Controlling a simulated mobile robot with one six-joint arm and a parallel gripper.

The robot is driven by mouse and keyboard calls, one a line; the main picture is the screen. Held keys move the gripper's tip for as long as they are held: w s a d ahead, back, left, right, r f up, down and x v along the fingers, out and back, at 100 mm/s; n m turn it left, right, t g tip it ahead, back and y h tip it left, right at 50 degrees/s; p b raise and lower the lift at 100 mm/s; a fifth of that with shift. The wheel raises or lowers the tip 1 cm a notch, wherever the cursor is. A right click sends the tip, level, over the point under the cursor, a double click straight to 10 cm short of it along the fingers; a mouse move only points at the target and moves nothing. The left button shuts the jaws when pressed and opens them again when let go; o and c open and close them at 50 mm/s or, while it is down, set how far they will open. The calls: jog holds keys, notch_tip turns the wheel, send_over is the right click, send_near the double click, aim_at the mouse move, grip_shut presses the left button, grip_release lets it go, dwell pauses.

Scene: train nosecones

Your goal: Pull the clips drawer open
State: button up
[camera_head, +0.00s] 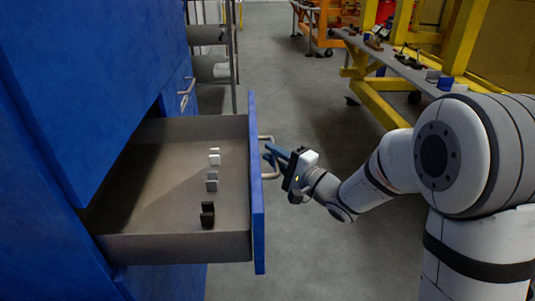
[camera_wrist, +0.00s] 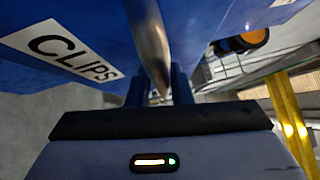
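The clips drawer (camera_head: 257,190) is a grey tray with a blue front, and it stands far out of the blue cabinet. Its white CLIPS label (camera_wrist: 62,57) shows in the wrist view. The metal handle (camera_head: 268,139) is on the drawer's outer face. In the wrist view the handle bar (camera_wrist: 149,35) runs down between the two fingers of my gripper (camera_wrist: 160,88). My gripper (camera_head: 270,155) is at the handle in the head view and appears shut on it. The finger contact is partly hidden by the gripper body.
Several small white, grey and black clips (camera_head: 208,214) stand in the drawer. The blue cabinet (camera_head: 95,80) fills the left. A yellow-framed workbench (camera_head: 385,104) stands at the back right. Grey floor (camera_head: 290,80) is clear between them.

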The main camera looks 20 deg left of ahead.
jog(key=shift+o, duration=1.4)
jog(key=v, duration=0.8)
jog(key=shift+w+r, duration=0.1)
